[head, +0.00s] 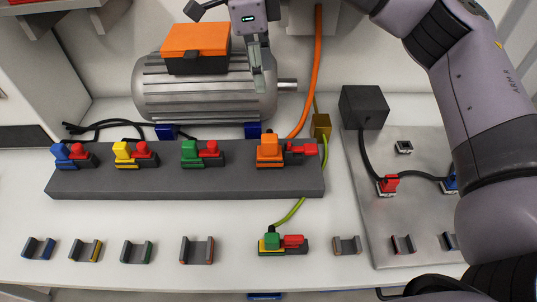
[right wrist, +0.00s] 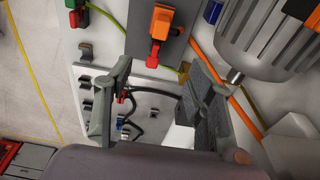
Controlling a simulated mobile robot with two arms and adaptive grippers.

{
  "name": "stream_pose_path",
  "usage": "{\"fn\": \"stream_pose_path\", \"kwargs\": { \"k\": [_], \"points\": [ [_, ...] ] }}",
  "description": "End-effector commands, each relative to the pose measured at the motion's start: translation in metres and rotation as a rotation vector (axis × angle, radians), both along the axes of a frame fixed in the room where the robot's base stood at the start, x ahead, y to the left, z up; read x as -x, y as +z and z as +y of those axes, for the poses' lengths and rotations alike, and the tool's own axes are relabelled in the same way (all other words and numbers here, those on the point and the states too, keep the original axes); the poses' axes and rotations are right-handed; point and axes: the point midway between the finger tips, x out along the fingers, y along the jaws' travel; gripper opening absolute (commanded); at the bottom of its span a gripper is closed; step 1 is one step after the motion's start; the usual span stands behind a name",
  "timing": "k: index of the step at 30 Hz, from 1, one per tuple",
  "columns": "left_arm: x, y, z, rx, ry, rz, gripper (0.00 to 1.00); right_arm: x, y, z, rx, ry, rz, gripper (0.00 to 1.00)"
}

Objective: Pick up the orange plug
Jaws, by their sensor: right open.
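The orange plug (head: 270,148) sits upright in the right end of the long dark grey block (head: 120,184), with an orange cable (head: 318,70) rising from it. A red lever (head: 305,149) lies just right of it. My right gripper (head: 226,50) is open and empty, above and behind the plug, in front of the motor. In the right wrist view the jaws (right wrist: 160,64) are spread wide. The orange plug (right wrist: 161,22) shows beyond the fingertips, near the top, with the red lever (right wrist: 153,56) between them. Neither finger touches the plug. My left gripper is out of view.
A finned motor (head: 205,95) with an orange-topped box stands behind the block. Blue, yellow and green plugs (head: 190,150) share the block. A green-yellow plug (head: 272,243) and several small holders (head: 197,250) stand in front. A metal plate (head: 385,220) lies right.

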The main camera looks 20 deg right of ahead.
Motion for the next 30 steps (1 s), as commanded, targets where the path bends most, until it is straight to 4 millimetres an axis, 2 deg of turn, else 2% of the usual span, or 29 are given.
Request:
{"fn": "stream_pose_path", "kwargs": {
  "k": [1, 7, 11, 15, 24, 30],
  "points": [
    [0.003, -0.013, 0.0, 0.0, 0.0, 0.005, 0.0, 0.0, -0.013, 0.0, 0.0, 0.0, 0.0, 0.5],
    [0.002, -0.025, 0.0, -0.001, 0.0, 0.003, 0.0, 0.0, -0.028, 0.0, -0.001, 0.001, 0.002, 0.5],
    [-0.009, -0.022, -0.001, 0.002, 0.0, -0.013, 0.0, 0.001, -0.045, -0.002, -0.001, 0.001, 0.007, 0.5],
    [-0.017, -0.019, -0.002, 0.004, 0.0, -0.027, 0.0, 0.003, -0.072, -0.005, -0.002, 0.001, 0.008, 0.5],
    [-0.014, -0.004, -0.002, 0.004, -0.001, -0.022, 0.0, 0.004, -0.128, -0.013, 0.0, 0.0, 0.004, 0.5],
    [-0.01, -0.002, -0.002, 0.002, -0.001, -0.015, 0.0, 0.004, -0.145, -0.014, 0.001, 0.0, 0.001, 0.5]
  ]
}}
